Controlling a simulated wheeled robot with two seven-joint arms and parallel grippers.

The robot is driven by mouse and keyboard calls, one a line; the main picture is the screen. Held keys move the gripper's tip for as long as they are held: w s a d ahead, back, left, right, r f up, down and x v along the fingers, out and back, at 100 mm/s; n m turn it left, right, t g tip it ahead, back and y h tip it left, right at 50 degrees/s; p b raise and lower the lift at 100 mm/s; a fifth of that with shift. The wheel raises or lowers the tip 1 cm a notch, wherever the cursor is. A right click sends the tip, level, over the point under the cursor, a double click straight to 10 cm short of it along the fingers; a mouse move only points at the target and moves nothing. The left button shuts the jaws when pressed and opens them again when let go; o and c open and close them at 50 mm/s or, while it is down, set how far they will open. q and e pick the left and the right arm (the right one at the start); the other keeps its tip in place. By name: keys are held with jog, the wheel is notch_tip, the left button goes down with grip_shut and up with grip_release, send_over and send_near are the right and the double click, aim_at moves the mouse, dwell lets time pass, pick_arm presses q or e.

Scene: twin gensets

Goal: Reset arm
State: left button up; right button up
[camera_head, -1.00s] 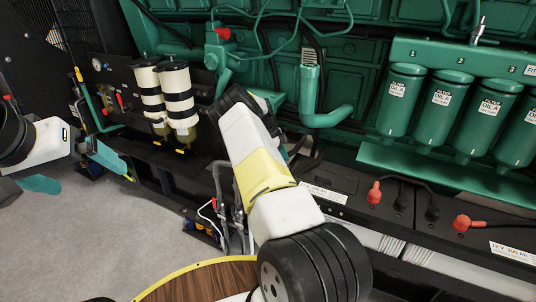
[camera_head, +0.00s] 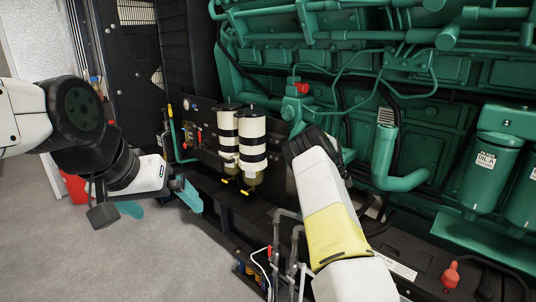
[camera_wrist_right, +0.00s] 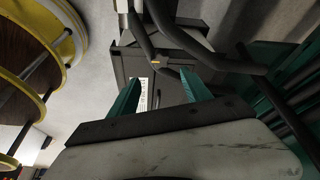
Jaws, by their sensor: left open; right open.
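My left gripper (camera_head: 160,203) hangs open and empty over the grey floor at the left of the head view, its two teal fingers apart. My right arm reaches forward over the middle of the head view, and its own links mostly hide its gripper there. In the right wrist view my right gripper (camera_wrist_right: 160,88) is open, with nothing between its teal fingers. A dark box with a white label (camera_wrist_right: 143,92) shows beyond the fingers; I cannot tell whether they touch it.
The green engine (camera_head: 440,120) fills the right and back, with green oil filters (camera_head: 488,165) at the right. Two white-and-black filter cylinders (camera_head: 251,140) stand left of my right arm. A red-capped battery terminal (camera_head: 450,274) is at lower right. Grey floor (camera_head: 120,265) is open at lower left.

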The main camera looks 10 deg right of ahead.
jog(key=s+a+r+n+t+y, duration=0.2)
jog(key=s+a+r+n, duration=0.25)
jog(key=r, duration=0.45)
jog(key=s+a+r+n+t+y, duration=0.1)
jog(key=s+a+r+n+y, duration=0.2)
jog(key=s+r, duration=0.4)
jog(key=s+a+r+n+t, duration=0.2)
jog(key=s+a+r+n, duration=0.3)
jog(key=r, duration=0.5)
jog(key=s+a+r+n+t, duration=0.1)
jog(key=s+a+r+n, duration=0.2)
jog(key=s+a, duration=0.1)
jog(key=s+a+r+n+y, duration=0.1)
jog(key=s+a+r+n, duration=0.2)
jog(key=s, duration=0.3)
jog(key=shift+s+a+t, duration=0.3)
jog(key=shift+a+t, duration=0.1)
jog(key=shift+a, duration=0.35)
jog(key=s+a+n, duration=0.1)
jog(key=s+n, duration=0.1)
jog(key=s, duration=0.1)
jog(key=s+a+n+t, duration=0.1)
jog(key=s+n, duration=0.1)
jog(key=s, duration=0.1)
jog(key=s+a+f+n, duration=0.1)
jog(key=s+a+n, duration=0.1)
jog(key=s, duration=0.2)
jog(key=shift+a+t, duration=0.1)
jog(key=shift+t, duration=0.2)
jog(key=shift+c, duration=0.3)
